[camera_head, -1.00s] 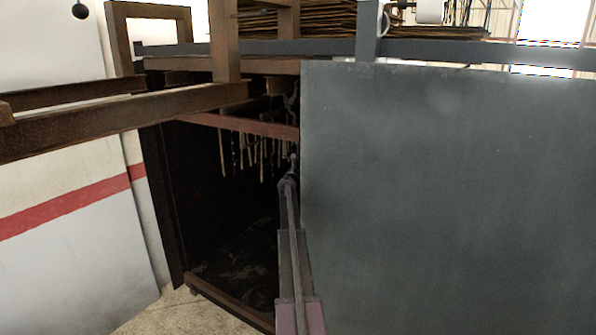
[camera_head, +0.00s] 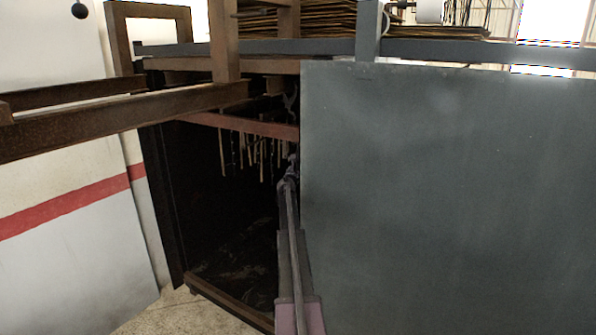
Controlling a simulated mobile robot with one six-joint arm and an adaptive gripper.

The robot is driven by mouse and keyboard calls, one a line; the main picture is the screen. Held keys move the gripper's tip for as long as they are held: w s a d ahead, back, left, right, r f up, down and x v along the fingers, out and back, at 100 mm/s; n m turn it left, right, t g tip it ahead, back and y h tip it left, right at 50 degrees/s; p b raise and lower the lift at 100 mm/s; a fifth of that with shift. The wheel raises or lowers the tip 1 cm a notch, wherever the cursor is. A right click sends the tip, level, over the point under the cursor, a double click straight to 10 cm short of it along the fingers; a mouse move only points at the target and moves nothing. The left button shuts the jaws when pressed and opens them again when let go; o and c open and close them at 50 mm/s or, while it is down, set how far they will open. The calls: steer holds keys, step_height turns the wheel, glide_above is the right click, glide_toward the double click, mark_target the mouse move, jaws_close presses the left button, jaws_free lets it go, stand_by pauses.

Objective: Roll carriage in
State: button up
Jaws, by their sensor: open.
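No carriage can be told apart clearly. Rows of thin pale strips (camera_head: 248,155) hang below a reddish-brown crossbar (camera_head: 235,122) inside a dark, open-fronted rack bay (camera_head: 215,215). My arm reaches up from the bottom centre, along the left edge of a large grey panel.
The large grey panel (camera_head: 450,200) fills the right side and hides what lies behind it. Rusty brown beams (camera_head: 120,118) cross in from the left. A grey rail (camera_head: 450,50) runs along the top, with stacked brown sheets (camera_head: 300,22) behind. Pale floor (camera_head: 185,315) shows at the lower left.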

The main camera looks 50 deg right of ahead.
steer(key=v, duration=0.8)
steer(key=shift+a, duration=0.15)
stand_by(0.9)
steer(key=shift+s, duration=0.1)
steer(key=v, duration=1.2)
stand_by(0.5)
